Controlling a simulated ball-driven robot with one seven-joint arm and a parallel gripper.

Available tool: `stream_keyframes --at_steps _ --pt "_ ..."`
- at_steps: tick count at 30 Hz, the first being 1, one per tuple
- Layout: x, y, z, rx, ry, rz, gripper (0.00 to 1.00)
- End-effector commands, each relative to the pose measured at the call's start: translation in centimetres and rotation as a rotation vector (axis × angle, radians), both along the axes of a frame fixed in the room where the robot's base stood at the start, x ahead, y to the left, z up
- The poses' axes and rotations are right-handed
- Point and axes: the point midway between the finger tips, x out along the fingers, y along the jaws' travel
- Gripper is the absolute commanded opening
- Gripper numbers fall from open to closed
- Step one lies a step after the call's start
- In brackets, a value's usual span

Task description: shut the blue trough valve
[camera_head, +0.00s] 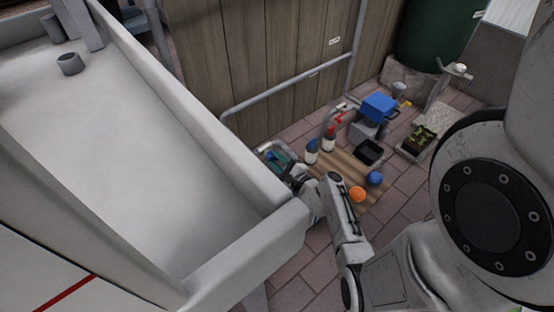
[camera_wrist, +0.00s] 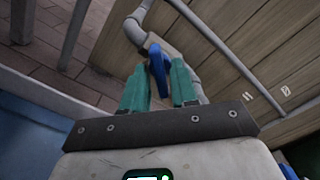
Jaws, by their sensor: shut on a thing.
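The blue trough valve (camera_wrist: 158,66) shows in the wrist view as a blue handle beside a grey pipe (camera_wrist: 136,28). My gripper (camera_wrist: 159,72) has teal fingers, one on each side of the blue handle, and is shut on it. In the head view my gripper (camera_head: 284,160) reaches down past the end of the large pale trough (camera_head: 200,115). The valve is hidden there behind the trough's wall and my arm. How far the handle is turned I cannot tell.
A wooden board (camera_head: 347,178) on the brick floor holds bottles, an orange ball (camera_head: 357,194) and a blue ball (camera_head: 375,178). A blue box (camera_head: 379,107) and black tray (camera_head: 369,151) are beyond. A wooden fence (camera_head: 265,50) with a metal rail stands behind.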

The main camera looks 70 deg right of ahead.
Motion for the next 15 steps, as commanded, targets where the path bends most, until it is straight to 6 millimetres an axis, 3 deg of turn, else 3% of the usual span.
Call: stream_keyframes --at_steps 15 --pt "-0.05 0.05 0.08 0.416 -0.252 -0.001 0.00"
